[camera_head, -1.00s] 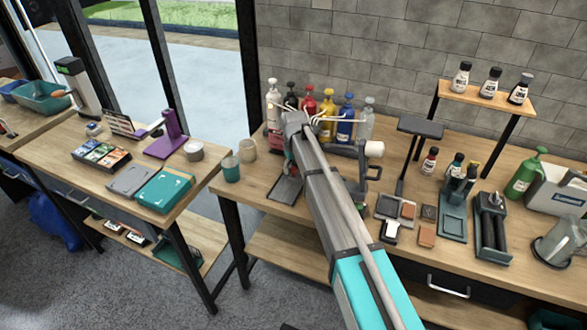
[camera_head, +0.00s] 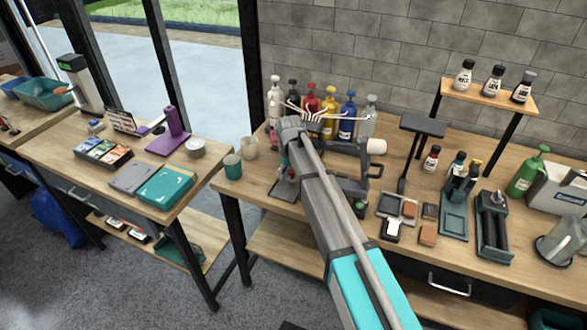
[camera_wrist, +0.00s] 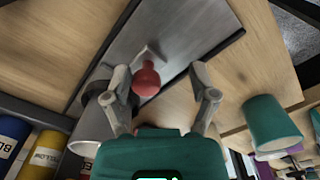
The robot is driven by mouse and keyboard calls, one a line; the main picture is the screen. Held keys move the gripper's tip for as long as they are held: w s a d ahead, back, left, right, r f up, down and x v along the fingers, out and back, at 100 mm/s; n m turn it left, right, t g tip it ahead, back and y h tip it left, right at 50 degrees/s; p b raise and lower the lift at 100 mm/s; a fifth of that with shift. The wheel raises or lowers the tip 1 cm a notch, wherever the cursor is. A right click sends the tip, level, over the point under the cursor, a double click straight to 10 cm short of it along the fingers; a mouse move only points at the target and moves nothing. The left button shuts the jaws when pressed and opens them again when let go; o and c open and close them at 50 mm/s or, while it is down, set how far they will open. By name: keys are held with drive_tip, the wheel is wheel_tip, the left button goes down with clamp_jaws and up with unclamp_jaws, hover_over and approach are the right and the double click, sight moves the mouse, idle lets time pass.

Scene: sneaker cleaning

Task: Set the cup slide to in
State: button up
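A grey metal plate with a small bracket and a round red knob (camera_wrist: 147,80), which looks like the cup slide (camera_wrist: 190,28), lies on the workbench in the wrist view. A dark corner of the plate (camera_wrist: 234,40) reaches toward the upper right. My gripper (camera_wrist: 163,92) is open, with the knob between and just ahead of its fingertips; I see no clear contact. In the head view my gripper (camera_head: 285,168) is above the grey plate (camera_head: 284,192), and my arm hides most of the machine behind it.
Several pump bottles (camera_head: 347,118) line the wall behind. A dark machine frame (camera_head: 352,160) with a white roll (camera_head: 376,147) stands right of my arm.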

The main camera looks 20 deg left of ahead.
drive_tip(key=s, duration=0.5)
drive_tip(key=s+r, duration=0.1)
drive_tip(key=s, duration=0.1)
drive_tip(key=shift+s+a+p, duration=0.3)
drive_tip(key=shift+s+p, duration=0.05)
drive_tip(key=shift+p, duration=0.05)
wheel_tip(320, 180, up, 13)
drive_tip(key=p, duration=1.3)
drive_tip(key=shift+w+f, duration=0.1)
drive_tip(key=shift+w, duration=0.05)
drive_tip(key=shift+w, duration=0.75)
drive_tip(key=shift+d+f, duration=0.1)
drive_tip(key=shift+f, duration=0.05)
wheel_tip(320, 180, down, 14)
drive_tip(key=b, duration=1.4)
drive_tip(key=shift+r, duration=0.25)
